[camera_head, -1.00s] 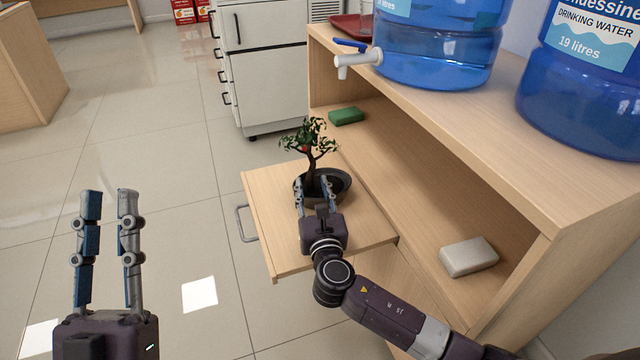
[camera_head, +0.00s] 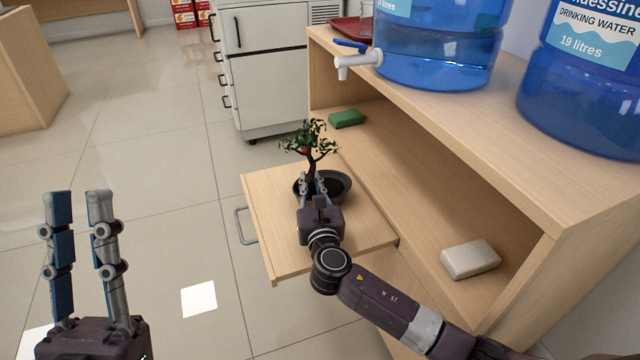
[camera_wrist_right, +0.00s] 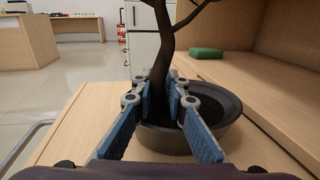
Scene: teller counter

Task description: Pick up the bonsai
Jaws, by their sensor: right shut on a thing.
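The bonsai (camera_head: 310,145) has green leaves, a dark trunk and a dark round pot (camera_head: 338,187). It stands upright on the pulled-out wooden board (camera_head: 357,226) at the front of the counter unit. My right gripper (camera_head: 311,183) is shut on the bonsai's trunk, just above the pot. In the right wrist view the trunk (camera_wrist_right: 161,45) runs up between the two blue-padded fingers, with the pot's rim (camera_wrist_right: 225,108) around and behind them. My left gripper (camera_head: 78,195) is open and empty over the floor at the left.
A green block (camera_head: 346,117) and a pale block (camera_head: 469,258) lie on the shelf right of the bonsai. Large water bottles (camera_head: 435,45) stand on the counter top above, one with a white tap. A white cabinet (camera_head: 268,75) stands behind. The floor at the left is clear.

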